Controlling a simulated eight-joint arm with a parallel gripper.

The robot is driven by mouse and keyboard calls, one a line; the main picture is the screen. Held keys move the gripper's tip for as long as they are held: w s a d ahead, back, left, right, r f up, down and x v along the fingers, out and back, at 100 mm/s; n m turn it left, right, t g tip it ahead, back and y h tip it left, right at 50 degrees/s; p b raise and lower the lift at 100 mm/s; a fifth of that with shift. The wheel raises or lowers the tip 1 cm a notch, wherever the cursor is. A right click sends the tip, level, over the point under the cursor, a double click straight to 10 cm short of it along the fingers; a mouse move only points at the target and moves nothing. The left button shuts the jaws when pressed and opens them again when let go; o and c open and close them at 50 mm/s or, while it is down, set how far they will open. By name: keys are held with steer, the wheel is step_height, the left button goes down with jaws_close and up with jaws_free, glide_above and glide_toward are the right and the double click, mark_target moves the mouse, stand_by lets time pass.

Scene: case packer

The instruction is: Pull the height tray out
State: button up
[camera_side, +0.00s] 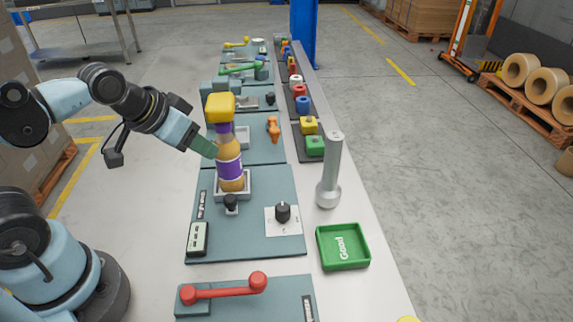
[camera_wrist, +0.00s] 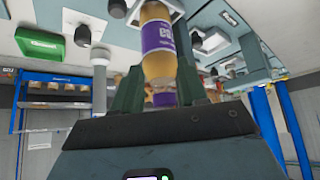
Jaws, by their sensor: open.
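A bottle with amber contents and a purple label (camera_side: 230,165) stands upright in a pale square tray (camera_side: 246,192) on a grey-green station plate. I cannot tell whether this is the height tray; no label on it is readable. A yellow block (camera_side: 220,107) sits above the bottle's top. My gripper (camera_side: 207,147) is open at the bottle's upper part, coming from the left. In the wrist view the bottle (camera_wrist: 158,60) shows between the two fingers (camera_wrist: 160,88); contact cannot be told.
A black knob (camera_side: 283,212) on a white plate, a grey post (camera_side: 329,170) and a green tray marked "Good" (camera_side: 362,262) are on the right. A red lever (camera_side: 225,290) lies in front. Several coloured pieces line the bench behind.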

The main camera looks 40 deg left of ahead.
steer(key=shift+o, duration=1.1)
steer(key=shift+d, duration=0.1)
steer(key=n+g+y, duration=0.3)
steer(key=n+g, duration=0.1)
steer(key=n, duration=0.7)
glide_toward(230, 198)
steer(key=shift+x, duration=4.55)
jaws_close()
